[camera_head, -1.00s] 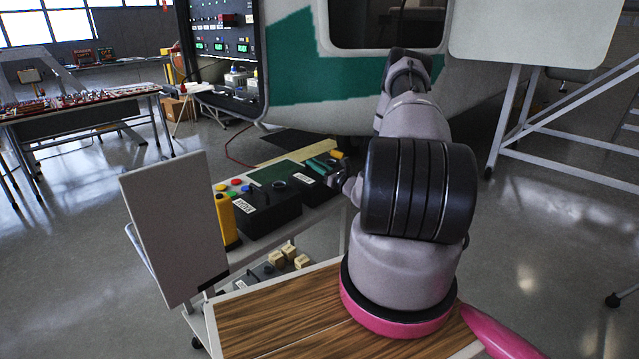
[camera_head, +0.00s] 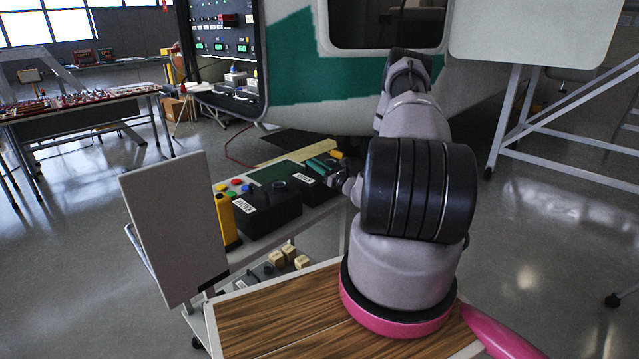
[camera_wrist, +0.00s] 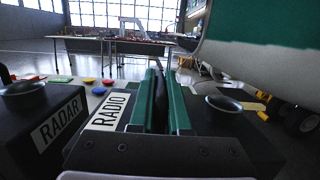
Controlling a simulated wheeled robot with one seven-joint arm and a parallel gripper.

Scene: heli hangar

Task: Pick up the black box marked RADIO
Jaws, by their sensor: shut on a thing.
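The black box marked RADIO (camera_head: 308,184) sits on the cart at the far end of a row, beside the black box marked RADAR (camera_head: 268,214). My gripper (camera_head: 318,164) has green fingers and is down at the top of the RADIO box. In the wrist view the fingers (camera_wrist: 160,88) are close together over the RADIO box, between its white label (camera_wrist: 108,111) and a round dark knob (camera_wrist: 223,103). The RADAR box (camera_wrist: 38,118) stands just left.
A yellow device (camera_head: 227,220) stands beside the RADAR box, with several coloured buttons (camera_head: 234,184) behind. The cart's lower shelf holds wooden blocks (camera_head: 283,257). A grey upright panel (camera_head: 170,225) stands at the front left. The helicopter's side (camera_head: 300,75) rises behind the cart.

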